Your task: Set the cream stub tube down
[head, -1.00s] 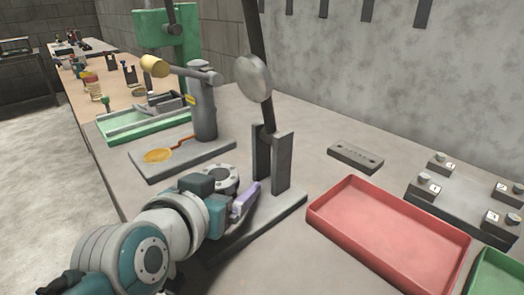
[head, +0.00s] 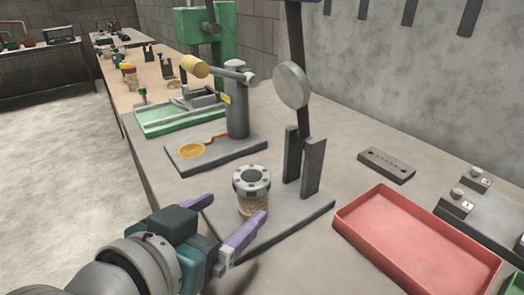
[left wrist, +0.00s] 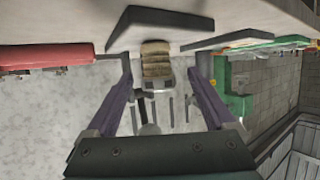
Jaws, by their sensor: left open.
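The cream stub tube (head: 251,206) has a tan, mesh-like body and a grey flanged top with dark holes. It stands upright on the grey base plate (head: 290,224) of the fixture with the tall dark arm, left of two upright posts. My left gripper (head: 238,206) is open, its two purple fingers pointing towards the tube from the near left. The near finger overlaps the tube's foot in the head view; I cannot tell whether it touches. In the left wrist view, upside down, the tube (left wrist: 156,58) shows beyond and between the open fingertips. My right gripper is not in view.
A red tray (head: 424,245) lies to the right. Two grey posts (head: 302,160) and a hanging disc (head: 291,85) rise just beyond the tube. A grey stand with a yellow-ended arm (head: 237,108) is behind left. Bare tabletop lies between base plate and tray.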

